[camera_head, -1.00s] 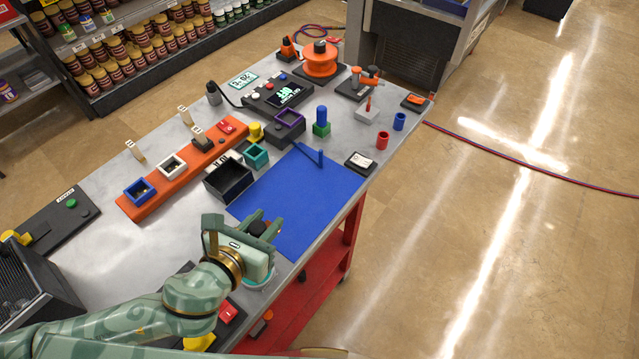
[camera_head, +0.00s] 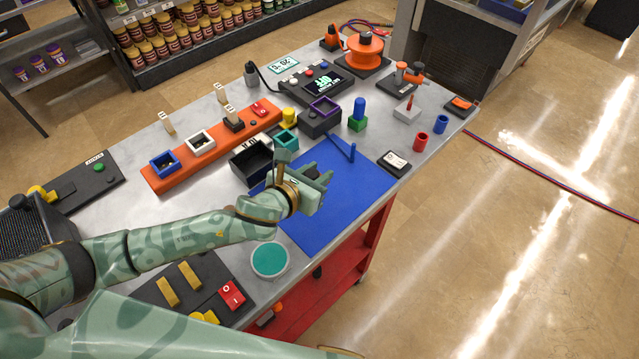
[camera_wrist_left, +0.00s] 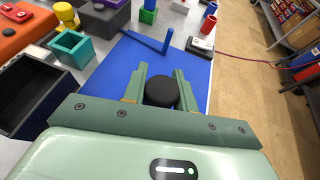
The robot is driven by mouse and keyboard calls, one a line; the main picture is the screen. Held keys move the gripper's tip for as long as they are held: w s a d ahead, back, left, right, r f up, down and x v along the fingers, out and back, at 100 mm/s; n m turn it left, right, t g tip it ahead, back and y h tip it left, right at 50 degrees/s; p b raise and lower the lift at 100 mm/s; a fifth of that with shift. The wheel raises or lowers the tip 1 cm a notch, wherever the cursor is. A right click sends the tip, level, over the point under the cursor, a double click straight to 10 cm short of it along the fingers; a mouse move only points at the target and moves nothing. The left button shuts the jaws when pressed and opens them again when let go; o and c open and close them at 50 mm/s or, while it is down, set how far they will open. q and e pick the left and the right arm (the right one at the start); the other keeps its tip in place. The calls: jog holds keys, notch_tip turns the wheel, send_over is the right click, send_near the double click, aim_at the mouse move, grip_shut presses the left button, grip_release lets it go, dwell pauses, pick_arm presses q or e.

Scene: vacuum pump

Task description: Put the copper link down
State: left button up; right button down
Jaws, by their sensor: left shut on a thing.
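My left gripper (camera_head: 320,178) is over the blue mat (camera_head: 335,222), its fingers pointing toward the mat's far side. In the left wrist view the gripper (camera_wrist_left: 160,74) is shut on the copper link, of which a round black knob (camera_wrist_left: 161,91) shows between the fingers. Small copper-coloured bits show beside the fingers' bases; the rest of the link is hidden. I cannot tell how high it is above the mat. My right gripper is not in view.
A blue angled piece (camera_head: 343,149) lies at the mat's far edge. A black open box (camera_head: 252,163) and a teal square ring (camera_head: 286,141) stand left of the mat. A black-and-white meter (camera_head: 395,163) is at its right. The mat's near part is bare.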

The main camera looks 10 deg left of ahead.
pick_arm(q)
jog(key=w+f+b, duration=0.1)
jog(key=w+f, duration=0.1)
jog(key=shift+f, duration=0.35)
notch_tip(320, 180, down, 3)
jog(key=shift+f+b, duration=0.1)
jog(key=shift+b, duration=0.65)
jog(key=shift+r, duration=0.2)
jog(key=shift+f, duration=0.1)
jog(key=o, duration=1)
